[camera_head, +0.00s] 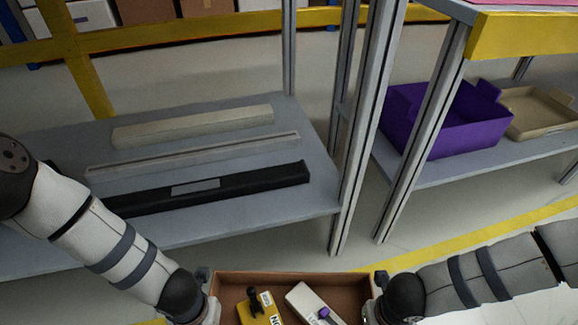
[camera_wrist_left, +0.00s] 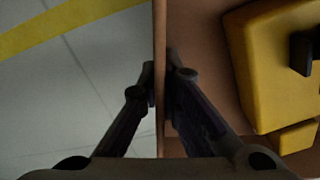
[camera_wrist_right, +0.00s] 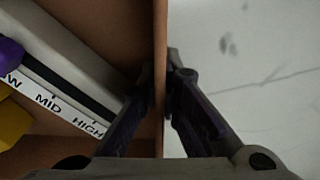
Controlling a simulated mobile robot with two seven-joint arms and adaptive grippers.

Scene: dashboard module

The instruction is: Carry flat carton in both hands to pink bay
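The flat carton (camera_head: 240,280) is an open brown box at the bottom of the head view, held between my two arms. A yellow part (camera_head: 258,312) with a black knob and a pale part (camera_head: 312,302) with a purple knob lie in it. My left gripper (camera_wrist_left: 160,80) has one finger on each side of the carton's left wall and is shut on it. My right gripper (camera_wrist_right: 160,75) is shut on the opposite wall in the same way. The carton's near side is cut off by the frame. I cannot make out a pink bay; only a pink strip (camera_head: 530,2) shows at the top right.
A grey shelf (camera_head: 230,215) ahead on the left holds several long bars. Metal posts (camera_head: 360,140) stand ahead of the carton. A lower shelf (camera_head: 450,170) on the right carries a purple bin (camera_head: 450,130) and a tan tray (camera_head: 535,110). Floor shows beyond the carton.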

